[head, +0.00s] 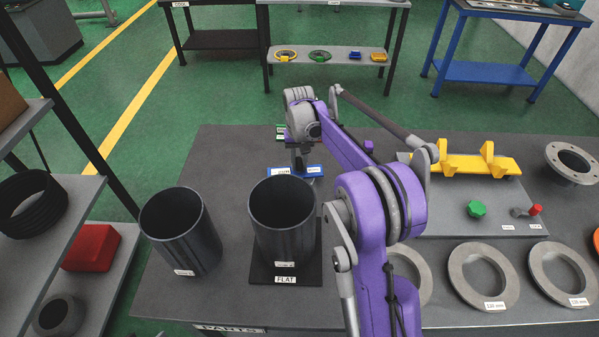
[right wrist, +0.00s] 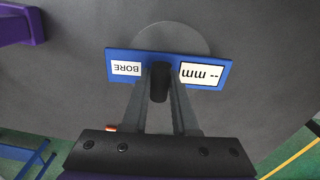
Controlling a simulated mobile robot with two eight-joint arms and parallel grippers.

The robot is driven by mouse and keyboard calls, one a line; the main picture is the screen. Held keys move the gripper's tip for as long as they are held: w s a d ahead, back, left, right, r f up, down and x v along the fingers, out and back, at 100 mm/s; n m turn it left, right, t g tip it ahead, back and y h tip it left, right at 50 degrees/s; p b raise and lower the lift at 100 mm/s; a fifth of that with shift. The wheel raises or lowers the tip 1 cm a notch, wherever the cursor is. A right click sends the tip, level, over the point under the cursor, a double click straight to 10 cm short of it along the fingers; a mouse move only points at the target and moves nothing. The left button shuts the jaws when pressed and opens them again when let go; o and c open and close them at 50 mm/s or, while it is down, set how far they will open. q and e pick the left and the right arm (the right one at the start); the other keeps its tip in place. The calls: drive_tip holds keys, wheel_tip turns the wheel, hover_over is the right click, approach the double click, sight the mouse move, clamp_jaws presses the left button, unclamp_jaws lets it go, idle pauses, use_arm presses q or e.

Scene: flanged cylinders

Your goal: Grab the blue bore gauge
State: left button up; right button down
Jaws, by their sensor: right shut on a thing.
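My right gripper (head: 297,158) is above the bar. In the wrist view its two fingers (right wrist: 160,84) are shut on the black handle. I cannot tell whether the gauge touches the table. My left gripper is not in view.
Two dark open cylinders (head: 181,240) (head: 284,222) stand near the front left, the right one on a black FLAT plate (head: 310,270). Several grey rings (head: 483,293) lie front right. A yellow holder (head: 462,168), a green knob (head: 476,208) and a flanged part (head: 573,163) are at right.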

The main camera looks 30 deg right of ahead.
sight(299, 162)
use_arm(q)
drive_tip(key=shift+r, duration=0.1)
use_arm(e)
drive_tip(key=shift+r, duration=0.2)
idle(0.4)
drive_tip(key=shift+r+p, duration=0.9)
drive_tip(key=shift+r, duration=0.95)
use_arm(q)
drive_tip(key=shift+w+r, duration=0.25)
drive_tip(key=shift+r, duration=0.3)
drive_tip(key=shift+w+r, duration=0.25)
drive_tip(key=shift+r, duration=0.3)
